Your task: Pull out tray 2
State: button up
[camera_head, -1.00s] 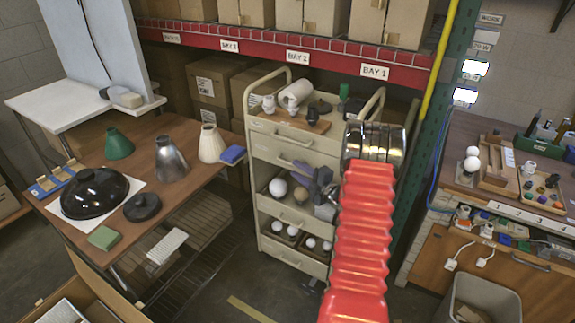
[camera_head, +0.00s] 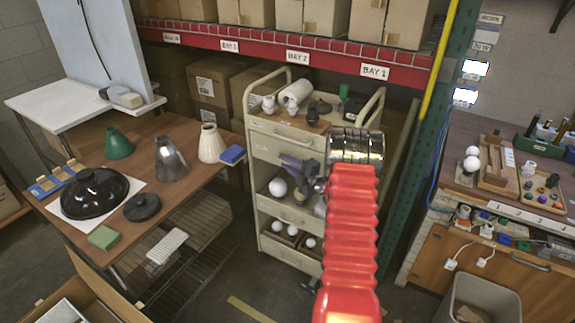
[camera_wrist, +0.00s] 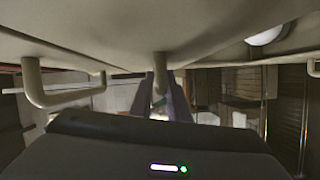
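The beige cart (camera_head: 262,215) stands in the middle of the head view, with stacked trays and bar handles on its front. I cannot read which tray is number 2. My gripper (camera_head: 287,163) is in front of the upper trays, at the end of my red arm, and covers part of the tray fronts. In the wrist view, my gripper's fingers (camera_wrist: 163,104) show a gap between them. Another bent handle (camera_wrist: 62,98) is at left.
A wooden table (camera_head: 185,190) with lamp shades and a black dome (camera_head: 95,190) stands left. A green rack post (camera_head: 432,150) stands close on the right, before a workbench (camera_head: 445,165). Floor shows ahead of the cart.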

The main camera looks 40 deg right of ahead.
grip_shut()
jog(key=shift+a, duration=0.2)
jog(key=shift+s+f, duration=0.1)
jog(key=shift+f, duration=0.05)
